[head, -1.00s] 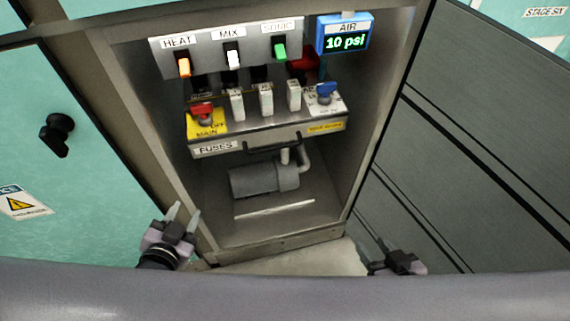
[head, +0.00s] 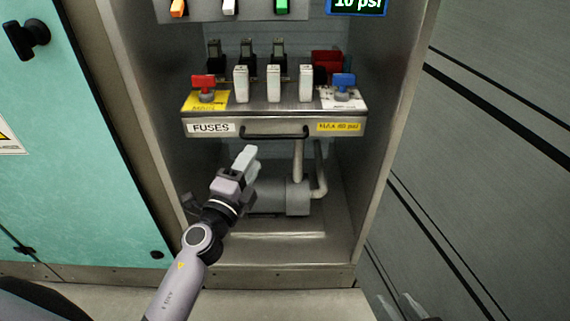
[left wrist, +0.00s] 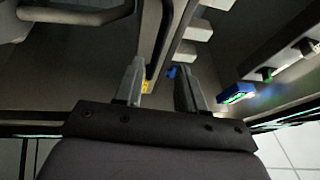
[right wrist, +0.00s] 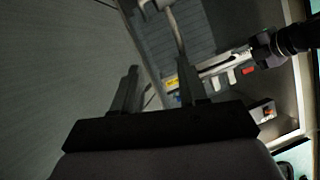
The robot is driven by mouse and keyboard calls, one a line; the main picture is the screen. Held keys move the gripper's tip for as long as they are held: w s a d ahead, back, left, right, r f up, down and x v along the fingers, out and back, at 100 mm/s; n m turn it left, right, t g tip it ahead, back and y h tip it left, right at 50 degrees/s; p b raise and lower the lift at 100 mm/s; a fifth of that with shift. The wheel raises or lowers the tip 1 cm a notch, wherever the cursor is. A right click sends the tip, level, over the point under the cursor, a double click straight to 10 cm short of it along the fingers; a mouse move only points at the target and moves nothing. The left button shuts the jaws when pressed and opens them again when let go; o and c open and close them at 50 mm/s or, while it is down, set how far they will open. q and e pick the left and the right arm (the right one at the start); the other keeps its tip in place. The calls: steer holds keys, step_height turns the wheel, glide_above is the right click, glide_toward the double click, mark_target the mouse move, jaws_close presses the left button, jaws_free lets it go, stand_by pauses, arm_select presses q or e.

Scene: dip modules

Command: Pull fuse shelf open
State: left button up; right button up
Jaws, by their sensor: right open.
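The fuse shelf (head: 222,129) is a metal ledge in the cabinet, with a FUSES label, a yellow label and a black bar handle (head: 274,132) on its front. White fuses (head: 274,84) stand on it between a red valve (head: 204,86) and a blue valve (head: 343,84). My left gripper (head: 247,158) is just below and in front of the handle's left part, apart from it. Its fingers are spread and empty in the left wrist view (left wrist: 158,82), with the handle (left wrist: 160,42) beyond them. My right gripper (head: 402,308) is low at the right; the right wrist view (right wrist: 156,90) shows it open and empty.
A grey cylinder with pipes (head: 297,195) sits beneath the shelf. A switch panel (head: 240,10) and a pressure display (head: 357,5) are above. Cabinet side walls bound the opening. A teal door (head: 75,150) stands at left, a grey panel (head: 490,150) at right.

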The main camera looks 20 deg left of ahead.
arm_select(q)
steer(key=w+d+m+b, duration=0.1)
steer(key=w+d, duration=0.1)
steer(key=w, duration=0.5)
steer(key=shift+w+r, duration=0.35)
steer(key=shift+r, duration=0.05)
jaws_close()
